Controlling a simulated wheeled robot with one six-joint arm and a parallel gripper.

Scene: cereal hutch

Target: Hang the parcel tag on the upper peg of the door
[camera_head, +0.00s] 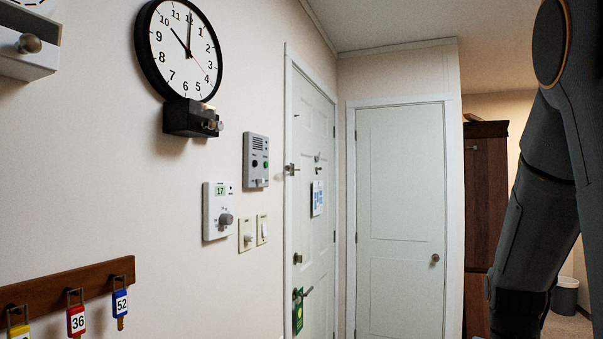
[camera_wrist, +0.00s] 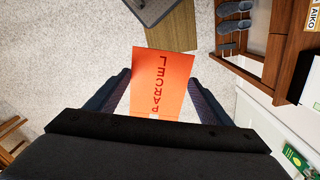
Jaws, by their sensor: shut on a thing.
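The orange parcel tag (camera_wrist: 165,62), marked PARCEL, is between the fingers of my gripper (camera_wrist: 158,88) in the wrist view. The gripper is shut on it, and the tag sticks out past the fingertips. In the head view the pale panelled door (camera_head: 308,225) stands at the end of the left wall. Small knobs or pegs show on it, one at its upper middle (camera_head: 318,157) and another just below (camera_head: 318,170); I cannot tell for sure which is the upper peg. A white and blue card (camera_head: 317,198) hangs below them. My gripper and the tag are out of the head view.
A green tag (camera_head: 298,314) hangs at the door handle (camera_head: 308,291). A second closed door (camera_head: 401,220) faces me. The left wall bears a clock (camera_head: 180,50), an intercom (camera_head: 256,160), a thermostat (camera_head: 217,211) and a key rack (camera_head: 65,288). Slippers (camera_wrist: 232,25) lie at upper right in the wrist view.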

